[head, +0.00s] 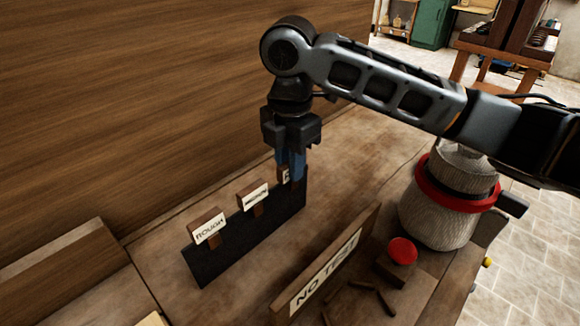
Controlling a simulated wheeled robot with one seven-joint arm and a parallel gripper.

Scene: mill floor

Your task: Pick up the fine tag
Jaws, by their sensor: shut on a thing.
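A dark rack (220,256) stands on the wooden table and bears a row of wooden tags with white labels. The near-left tag reads ROUGH (208,229). The middle tag (252,197) has a label too small to read surely. The third tag, the fine tag (284,175), is at the far right end, mostly hidden behind my fingers; only a bit of its label shows. My gripper (291,172) points down with its blue fingers shut on this tag. The tag is still at the rack; I cannot tell whether it is lifted at all.
A wooden wall rises behind the rack.

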